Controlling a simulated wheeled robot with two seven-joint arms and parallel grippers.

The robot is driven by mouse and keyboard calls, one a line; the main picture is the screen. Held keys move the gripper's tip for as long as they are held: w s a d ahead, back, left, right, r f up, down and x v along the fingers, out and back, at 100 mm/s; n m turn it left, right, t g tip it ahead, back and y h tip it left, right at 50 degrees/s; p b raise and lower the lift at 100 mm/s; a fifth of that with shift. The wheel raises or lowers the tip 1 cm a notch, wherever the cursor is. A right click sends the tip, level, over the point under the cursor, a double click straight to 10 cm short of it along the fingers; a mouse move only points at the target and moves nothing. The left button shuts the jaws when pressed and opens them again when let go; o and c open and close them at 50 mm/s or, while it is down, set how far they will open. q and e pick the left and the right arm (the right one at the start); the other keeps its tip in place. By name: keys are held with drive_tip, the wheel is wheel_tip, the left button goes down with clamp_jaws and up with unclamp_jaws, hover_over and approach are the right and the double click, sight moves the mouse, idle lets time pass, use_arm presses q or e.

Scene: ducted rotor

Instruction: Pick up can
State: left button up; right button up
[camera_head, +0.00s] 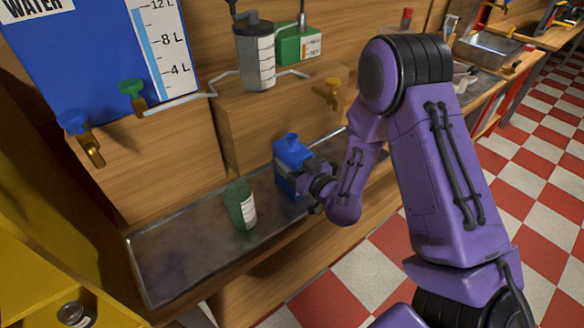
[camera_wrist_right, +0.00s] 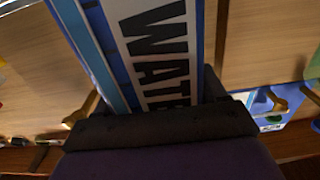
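A blue can (camera_head: 291,160) with a cap is upright over the metal tray, on its right part. In the right wrist view the blue can (camera_wrist_right: 165,45) shows a white label reading "WATE…" and fills the space between the dark fingers. My right gripper (camera_head: 315,185) comes from the right and is shut on the can's side. I cannot tell whether the can's base touches the tray. A green can (camera_head: 241,205) with a white label stands in the tray to the left, apart from the gripper. My left gripper is not in view.
The metal tray (camera_head: 180,262) lies along a wooden bench. Above are a blue water tank (camera_head: 100,50) with taps, a grey cylinder (camera_head: 257,62) and a green container (camera_head: 298,45). A yellow cabinet (camera_head: 35,250) stands left. Checkered floor (camera_head: 370,265) is at the right.

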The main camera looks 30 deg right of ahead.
drive_tip(key=c, duration=1)
drive_tip(key=shift+r, duration=0.1)
